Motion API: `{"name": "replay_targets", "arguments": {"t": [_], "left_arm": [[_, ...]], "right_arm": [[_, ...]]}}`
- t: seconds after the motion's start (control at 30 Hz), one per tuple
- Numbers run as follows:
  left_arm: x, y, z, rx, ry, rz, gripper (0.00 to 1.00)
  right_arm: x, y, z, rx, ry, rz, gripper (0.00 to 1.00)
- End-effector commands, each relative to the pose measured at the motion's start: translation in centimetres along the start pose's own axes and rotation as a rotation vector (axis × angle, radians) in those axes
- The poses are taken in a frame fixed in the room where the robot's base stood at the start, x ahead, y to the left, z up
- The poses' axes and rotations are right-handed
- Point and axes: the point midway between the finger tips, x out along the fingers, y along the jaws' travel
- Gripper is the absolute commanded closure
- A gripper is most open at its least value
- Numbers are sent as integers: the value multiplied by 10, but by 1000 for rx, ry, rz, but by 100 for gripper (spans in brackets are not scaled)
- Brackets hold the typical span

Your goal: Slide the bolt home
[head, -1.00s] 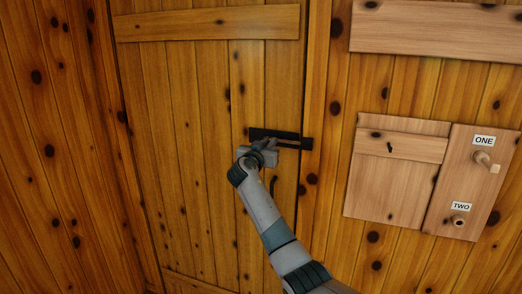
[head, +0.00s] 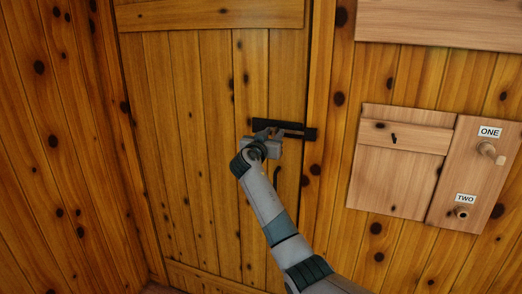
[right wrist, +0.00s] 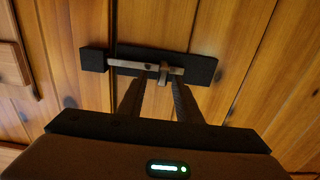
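The black bolt (head: 292,125) is mounted on the wooden door at its right edge, and its black keeper (head: 310,134) is on the frame. In the right wrist view the metal rod (right wrist: 125,65) lies across the black plate (right wrist: 203,68), its left end at or close to the keeper block (right wrist: 93,60). The knob (right wrist: 163,75) sticks out between the two fingers of my right gripper (right wrist: 163,85). The fingers are apart, with a visible gap around the knob. In the head view my right gripper (head: 270,134) partly hides the bolt. My left gripper is out of view.
Right of the door hang a wooden panel (head: 390,185) with a small dark hook and a board (head: 455,190) with pegs labelled ONE and TWO. A plank wall closes the left side.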

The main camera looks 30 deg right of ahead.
Motion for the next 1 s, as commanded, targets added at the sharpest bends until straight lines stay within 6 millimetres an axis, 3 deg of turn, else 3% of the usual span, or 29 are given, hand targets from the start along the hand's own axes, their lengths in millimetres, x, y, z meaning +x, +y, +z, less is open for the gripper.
{"name": "replay_targets", "arguments": {"t": [0.27,0.7,1.0], "left_arm": [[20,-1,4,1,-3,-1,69],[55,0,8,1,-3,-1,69],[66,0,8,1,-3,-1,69]], "right_arm": [[-38,0,4,4,1,-2,69],[-124,2,5,4,-1,-1,69],[-158,3,1,2,0,1,69]]}}
